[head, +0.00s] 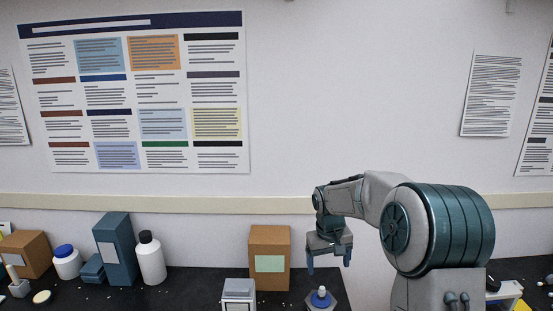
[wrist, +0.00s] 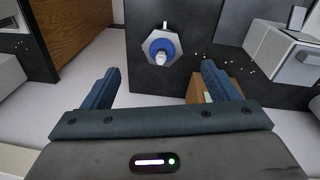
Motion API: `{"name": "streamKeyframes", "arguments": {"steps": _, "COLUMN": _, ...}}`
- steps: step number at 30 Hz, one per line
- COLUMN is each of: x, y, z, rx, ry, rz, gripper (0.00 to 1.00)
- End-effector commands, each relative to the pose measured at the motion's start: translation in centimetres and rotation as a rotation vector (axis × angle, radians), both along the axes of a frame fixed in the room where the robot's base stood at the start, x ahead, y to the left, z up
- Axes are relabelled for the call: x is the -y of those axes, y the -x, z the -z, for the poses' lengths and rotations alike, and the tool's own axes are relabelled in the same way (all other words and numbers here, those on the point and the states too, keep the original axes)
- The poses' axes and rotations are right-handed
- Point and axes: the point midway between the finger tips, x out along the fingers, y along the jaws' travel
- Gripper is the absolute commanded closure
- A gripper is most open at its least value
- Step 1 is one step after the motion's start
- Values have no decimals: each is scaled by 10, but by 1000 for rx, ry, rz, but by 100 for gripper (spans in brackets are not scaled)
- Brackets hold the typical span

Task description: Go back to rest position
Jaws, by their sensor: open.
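My gripper (head: 329,262) hangs from my arm at the right of the head view, pointing down with its two blue fingers apart and nothing between them. In the wrist view my gripper (wrist: 158,85) is also open and empty. A hexagonal grey piece with a blue round part and a white top (head: 321,297) stands on the dark counter just below the fingers in the head view. It also shows in the wrist view (wrist: 161,47), beyond the fingertips and apart from them.
On the dark counter (head: 190,290) stand a brown box (head: 269,257), a grey-white device (head: 238,292), a white bottle (head: 150,259), a blue box (head: 116,249) and a blue-lidded jar (head: 67,262). A wall (head: 300,100) with posters rises behind.

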Motion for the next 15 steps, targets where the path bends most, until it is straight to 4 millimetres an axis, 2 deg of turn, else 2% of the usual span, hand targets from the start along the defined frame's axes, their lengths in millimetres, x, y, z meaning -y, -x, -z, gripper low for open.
{"name": "streamKeyframes", "arguments": {"steps": 1, "x": 0, "y": 13, "z": -13, "rx": 14, "ry": 8, "rz": 2, "gripper": 18}}
{"name": "streamKeyframes", "arguments": {"steps": 6, "x": 0, "y": 54, "z": -44, "rx": 50, "ry": 22, "rz": 15, "gripper": 18}}
{"name": "streamKeyframes", "arguments": {"steps": 15, "x": 4, "y": 134, "z": -81, "rx": 115, "ry": 21, "rz": 54, "gripper": 18}}
